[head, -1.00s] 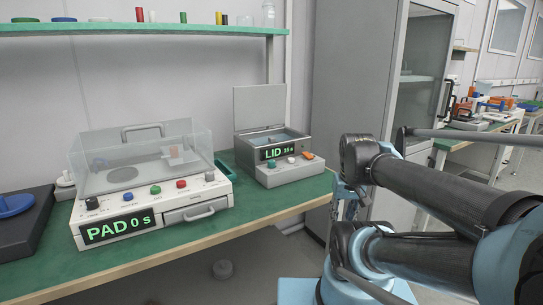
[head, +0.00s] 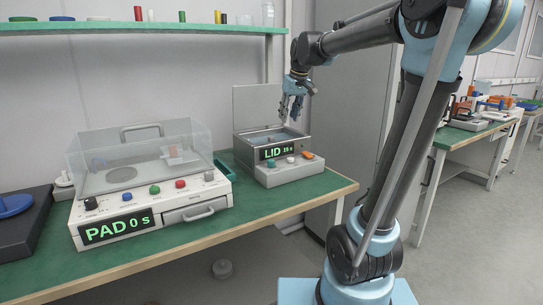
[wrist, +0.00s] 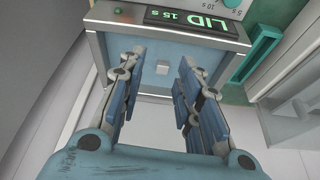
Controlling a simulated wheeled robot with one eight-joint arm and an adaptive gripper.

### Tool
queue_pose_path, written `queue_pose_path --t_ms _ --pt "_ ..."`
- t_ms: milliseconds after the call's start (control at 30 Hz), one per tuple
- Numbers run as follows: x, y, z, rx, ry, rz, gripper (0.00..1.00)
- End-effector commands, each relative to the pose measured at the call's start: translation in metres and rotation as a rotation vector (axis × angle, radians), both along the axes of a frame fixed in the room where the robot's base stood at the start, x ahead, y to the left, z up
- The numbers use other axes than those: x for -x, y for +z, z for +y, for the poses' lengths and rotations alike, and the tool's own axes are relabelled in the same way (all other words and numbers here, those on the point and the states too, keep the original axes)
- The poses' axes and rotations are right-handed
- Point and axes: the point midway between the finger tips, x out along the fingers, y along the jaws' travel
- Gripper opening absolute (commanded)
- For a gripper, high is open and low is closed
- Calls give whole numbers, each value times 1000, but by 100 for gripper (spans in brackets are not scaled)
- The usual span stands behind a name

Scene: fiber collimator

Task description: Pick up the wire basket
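I cannot clearly make out the wire basket in either view. The grey LID machine (head: 292,176) has its lid (head: 259,108) raised and a blue-grey basin inside. I cannot tell whether this block belongs to the basket. My gripper (head: 292,112) points down over the open machine. In the wrist view my gripper (wrist: 157,66) has its fingers apart, with nothing held between them.
A white PAD machine (head: 150,218) with a clear cover stands left on the green bench (head: 250,212). A green tray (head: 223,166) lies between the machines. A shelf (head: 150,28) runs above, and a grey cabinet (head: 345,100) stands right of the bench.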

Motion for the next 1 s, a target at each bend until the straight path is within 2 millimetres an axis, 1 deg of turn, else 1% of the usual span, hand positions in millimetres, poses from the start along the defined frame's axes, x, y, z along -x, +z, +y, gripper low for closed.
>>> queue_pose_path --t_ms 33,100,233,367,467,900,1000 --pt "-12 6 10 -2 17 -6 32" --pt "-24 12 21 -4 35 -13 32" --pt "-36 18 33 -8 55 -20 32" --pt "-42 13 38 -8 60 -22 32" --pt "-47 0 41 -8 60 -22 32" --pt "-71 -71 56 -8 60 -22 32" --pt "-75 -83 59 -8 60 -22 32"
